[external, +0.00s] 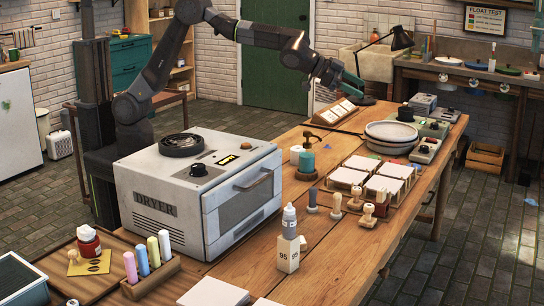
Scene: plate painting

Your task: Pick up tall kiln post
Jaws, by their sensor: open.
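My gripper (349,87) is open at the end of my arm, raised over the far part of the wooden table, near the black lamp. It appears empty. I cannot tell for sure which thing is the tall kiln post.
A white dryer (160,190) fills the left of the table. A dropper bottle on a numbered block (288,254) stands in front. Several stamps (367,215) stand near white tiles (386,188). Stacked plates (391,133) and a black lamp (399,40) are farther back. Bare wood shows front right.

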